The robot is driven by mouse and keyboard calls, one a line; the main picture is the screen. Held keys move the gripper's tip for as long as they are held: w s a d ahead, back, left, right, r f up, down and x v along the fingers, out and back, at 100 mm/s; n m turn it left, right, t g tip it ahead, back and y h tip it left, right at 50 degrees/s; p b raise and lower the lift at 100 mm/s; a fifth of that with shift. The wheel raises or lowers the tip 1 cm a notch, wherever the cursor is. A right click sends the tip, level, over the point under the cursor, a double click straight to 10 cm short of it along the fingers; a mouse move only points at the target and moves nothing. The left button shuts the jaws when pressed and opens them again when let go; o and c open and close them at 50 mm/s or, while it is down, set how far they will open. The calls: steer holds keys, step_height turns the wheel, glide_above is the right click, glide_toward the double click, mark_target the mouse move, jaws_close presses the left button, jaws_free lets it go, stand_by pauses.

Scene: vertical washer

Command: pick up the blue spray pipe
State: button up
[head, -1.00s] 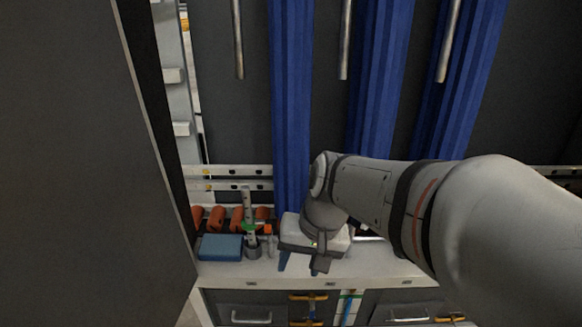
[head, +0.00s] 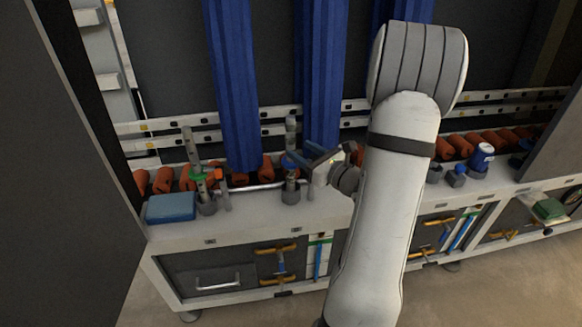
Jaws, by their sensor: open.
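An upright grey spray pipe with a blue part near its middle, which I take for the blue spray pipe (head: 291,132), stands in a dark round holder on the white bench, right of centre-left. My gripper (head: 301,152) is open, with its fingers pointing left towards this pipe at about the height of the blue part. The fingers overlap the pipe in the picture; I cannot tell whether it lies between them or they touch it. A similar pipe with a green part (head: 195,160) stands in its own holder further left.
A blue box (head: 171,207) lies at the bench's left end. Orange rolls (head: 163,180) line the back. Blue hanging strips (head: 232,80) reach down behind the pipes. A blue-and-white container (head: 482,157) stands right. A dark panel (head: 45,180) closes the left side.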

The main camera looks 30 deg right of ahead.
glide_above(286, 157)
steer(key=shift+r, duration=0.15)
steer(key=shift+c, duration=0.2)
jaws_close()
stand_by(0.5)
